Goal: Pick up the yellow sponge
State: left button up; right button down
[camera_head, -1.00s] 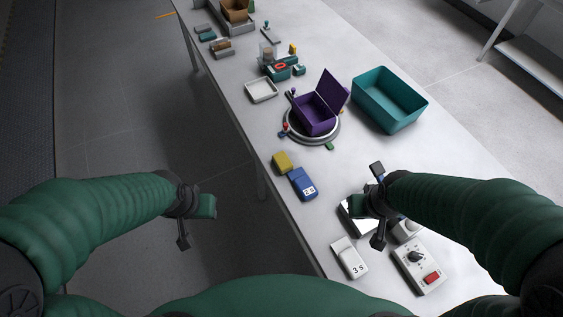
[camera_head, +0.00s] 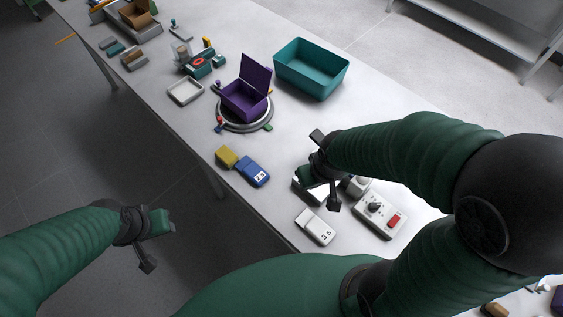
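The yellow sponge (camera_head: 227,157) is a small yellow block near the table's front edge, beside a blue block with a white label (camera_head: 253,171). My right gripper (camera_head: 322,172) hangs above the table to the right of the sponge, over a white object, with its fingers apart and nothing seen between them. My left gripper (camera_head: 152,239) is off the table's front edge, over the floor, below and left of the sponge. Its fingers are apart and it looks empty.
A purple open box (camera_head: 244,98) sits on a round stand behind the sponge. A teal bin (camera_head: 311,68) stands at the back. A white block marked 3 (camera_head: 315,227) and a switch box with a red button (camera_head: 380,213) lie at right. A white tray (camera_head: 185,91) lies farther left.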

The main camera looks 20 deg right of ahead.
aim_at(224, 155)
jog(key=i+j+z, duration=0.4)
jog(key=j, duration=0.25)
jog(key=i+j+z, duration=0.15)
jog(key=j, duration=0.2)
jog(key=i+j+z, duration=0.2)
jog(key=j, duration=0.15)
jog(key=j+z, duration=0.2)
jog(key=j, duration=0.2)
